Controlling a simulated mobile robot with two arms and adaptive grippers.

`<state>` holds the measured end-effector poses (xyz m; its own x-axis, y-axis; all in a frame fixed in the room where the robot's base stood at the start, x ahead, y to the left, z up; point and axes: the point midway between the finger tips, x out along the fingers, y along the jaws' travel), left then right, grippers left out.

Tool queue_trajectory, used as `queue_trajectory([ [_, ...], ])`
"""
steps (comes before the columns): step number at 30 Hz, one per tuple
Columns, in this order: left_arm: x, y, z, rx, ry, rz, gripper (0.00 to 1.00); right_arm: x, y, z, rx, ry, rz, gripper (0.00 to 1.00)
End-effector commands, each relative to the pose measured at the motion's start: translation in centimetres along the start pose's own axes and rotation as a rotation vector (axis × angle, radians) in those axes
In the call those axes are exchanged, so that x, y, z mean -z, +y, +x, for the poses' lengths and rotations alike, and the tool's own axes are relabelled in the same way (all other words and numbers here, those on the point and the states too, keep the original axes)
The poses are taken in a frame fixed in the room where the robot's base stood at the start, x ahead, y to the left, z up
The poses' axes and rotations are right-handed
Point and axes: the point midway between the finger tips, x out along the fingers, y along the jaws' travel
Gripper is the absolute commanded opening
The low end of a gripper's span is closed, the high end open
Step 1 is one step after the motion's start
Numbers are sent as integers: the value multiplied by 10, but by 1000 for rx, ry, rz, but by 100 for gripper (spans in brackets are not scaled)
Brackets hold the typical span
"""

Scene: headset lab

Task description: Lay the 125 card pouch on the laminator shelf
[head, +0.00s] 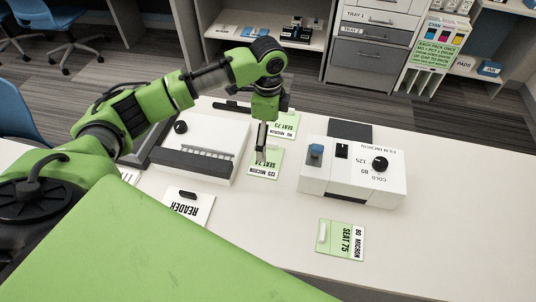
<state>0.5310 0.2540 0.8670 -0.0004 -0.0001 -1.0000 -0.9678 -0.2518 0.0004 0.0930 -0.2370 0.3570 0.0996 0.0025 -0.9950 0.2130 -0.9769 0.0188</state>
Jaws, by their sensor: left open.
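The 125 micron card pouch (265,170), green and white and marked SEAT 74, lies flat on the white table between two machines. The laminator (352,180) is a white box with a blue button, a black switch and a black dial marked COLD, 80 and 125. A dark flat shelf (350,130) sticks out at its far side. My left gripper (261,154) points down over the 125 pouch, open. Its fingers hide part of the pouch; I cannot tell whether they touch it. My right gripper is not in view.
An 80 micron SEAT 73 pouch (286,124) lies behind, and an 80 micron SEAT 75 pouch (341,240) lies in front of the laminator. A white machine (205,140) and a READER card (190,207) are at left. The table's right side is clear.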

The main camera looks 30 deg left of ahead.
Motion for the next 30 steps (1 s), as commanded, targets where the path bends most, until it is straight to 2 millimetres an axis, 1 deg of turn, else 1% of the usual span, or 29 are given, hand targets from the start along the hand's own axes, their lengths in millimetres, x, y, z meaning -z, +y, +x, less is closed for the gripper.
queue_trajectory([
  [1,-1,1,10,-3,-2,-1,100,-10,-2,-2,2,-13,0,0],
  [3,-1,1,22,-2,-2,-1,100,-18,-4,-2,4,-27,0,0],
  [6,0,0,35,0,-1,-2,100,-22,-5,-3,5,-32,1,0],
  [8,0,0,39,2,0,-1,100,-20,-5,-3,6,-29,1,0],
  [11,-1,0,44,1,-1,0,100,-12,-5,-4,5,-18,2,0],
  [15,-5,2,61,-1,-2,-1,100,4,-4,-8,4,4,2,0],
  [18,-6,2,78,-2,-2,-1,100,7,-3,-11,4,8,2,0],
  [21,-6,2,89,1,-1,0,100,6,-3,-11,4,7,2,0],
  [24,-6,1,94,3,0,1,100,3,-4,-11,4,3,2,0],
  [30,-6,1,94,3,0,1,100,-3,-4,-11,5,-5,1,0],
])
